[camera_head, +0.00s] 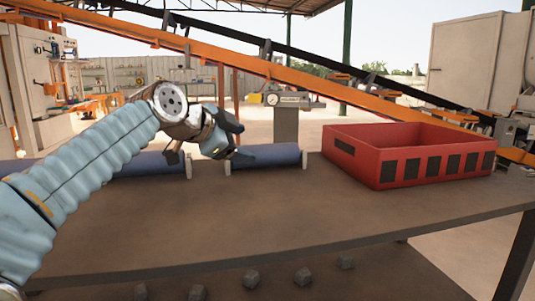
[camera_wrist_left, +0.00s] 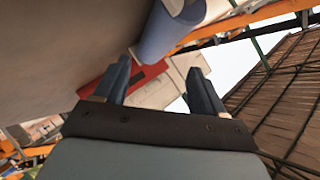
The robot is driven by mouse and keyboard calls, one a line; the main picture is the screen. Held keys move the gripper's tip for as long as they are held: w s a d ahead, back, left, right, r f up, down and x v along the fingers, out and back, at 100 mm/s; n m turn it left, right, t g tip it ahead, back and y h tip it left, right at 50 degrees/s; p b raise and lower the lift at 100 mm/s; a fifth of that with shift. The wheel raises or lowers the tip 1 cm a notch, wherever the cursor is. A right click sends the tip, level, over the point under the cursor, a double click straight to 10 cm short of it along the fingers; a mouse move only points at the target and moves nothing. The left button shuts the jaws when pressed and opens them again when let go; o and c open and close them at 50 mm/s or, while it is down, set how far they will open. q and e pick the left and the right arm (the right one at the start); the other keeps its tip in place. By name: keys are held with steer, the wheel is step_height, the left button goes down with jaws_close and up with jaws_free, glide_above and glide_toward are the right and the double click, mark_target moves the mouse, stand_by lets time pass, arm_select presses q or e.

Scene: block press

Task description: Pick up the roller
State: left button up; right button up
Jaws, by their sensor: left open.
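Blue rollers with pale end discs lie in a row along the far side of the brown table (camera_head: 330,215). The right-hand roller (camera_head: 268,156) is beside my left gripper (camera_head: 241,140), whose lower finger overlaps its left part in the head view. Another roller (camera_head: 150,164) lies to its left, partly behind my left arm. In the left wrist view my left gripper (camera_wrist_left: 159,66) is open with nothing between its fingers. A blue roller (camera_wrist_left: 163,38) shows beyond the fingertips there. My right gripper is not in view.
A red crate (camera_head: 405,170) with dark side slots stands on the table to the right of the rollers. The front of the table is clear. An orange conveyor (camera_head: 240,60) slopes across behind. Small dark blocks (camera_head: 251,279) lie below the table's front edge.

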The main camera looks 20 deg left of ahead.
mark_target(261, 150)
arm_select(q)
steer(key=p+x, duration=0.1)
steer(key=x, duration=0.8)
steer(key=shift+f, duration=0.1)
steer(key=shift+s, duration=0.1)
steer(key=shift+c, duration=0.3)
steer(key=c, duration=1)
steer(key=shift+c, duration=0.5)
